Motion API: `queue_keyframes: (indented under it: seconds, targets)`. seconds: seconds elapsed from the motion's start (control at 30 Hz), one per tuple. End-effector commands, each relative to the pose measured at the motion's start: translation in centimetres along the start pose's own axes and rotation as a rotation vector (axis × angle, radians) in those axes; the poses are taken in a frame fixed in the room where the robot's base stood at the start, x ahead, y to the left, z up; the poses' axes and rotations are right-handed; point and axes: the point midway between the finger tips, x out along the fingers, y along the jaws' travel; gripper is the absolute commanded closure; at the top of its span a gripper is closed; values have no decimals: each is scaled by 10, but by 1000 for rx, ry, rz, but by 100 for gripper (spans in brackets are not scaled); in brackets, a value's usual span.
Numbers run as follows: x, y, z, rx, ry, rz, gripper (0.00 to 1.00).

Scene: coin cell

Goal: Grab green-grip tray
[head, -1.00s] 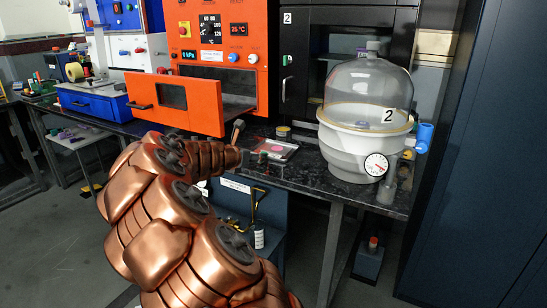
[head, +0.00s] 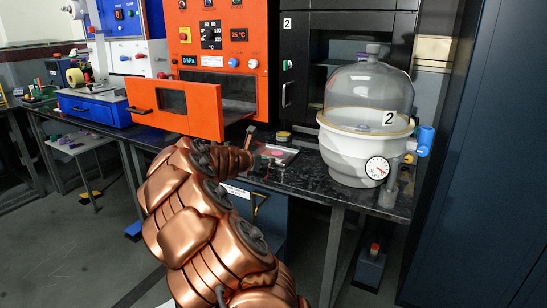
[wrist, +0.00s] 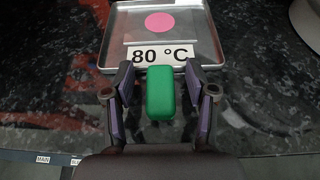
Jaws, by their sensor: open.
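The tray is a shallow metal tray (wrist: 205,50) with a pink disc and an "80 °C" label, lying on the dark countertop. Its green grip (wrist: 160,92) points toward me in the wrist view. My gripper (wrist: 160,85) is open, with one purple-padded finger on each side of the green grip and a gap on both sides. In the head view the tray (head: 284,152) shows small on the counter in front of the orange oven, and my arm hides part of that area.
The orange oven (head: 238,60) has its door (head: 175,108) open to the left, behind my arm. A vacuum desiccator with a clear dome (head: 365,90) stands right of the tray. The counter's front edge is close below my gripper.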

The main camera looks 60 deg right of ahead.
Motion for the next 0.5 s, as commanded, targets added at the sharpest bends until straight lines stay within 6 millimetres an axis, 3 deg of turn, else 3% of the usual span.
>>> queue_keyframes:
  seconds: [0.07,0.5]
  targets:
    - [0,0,0,0,0,0,48]
    - [0,0,0,0,0,0,94]
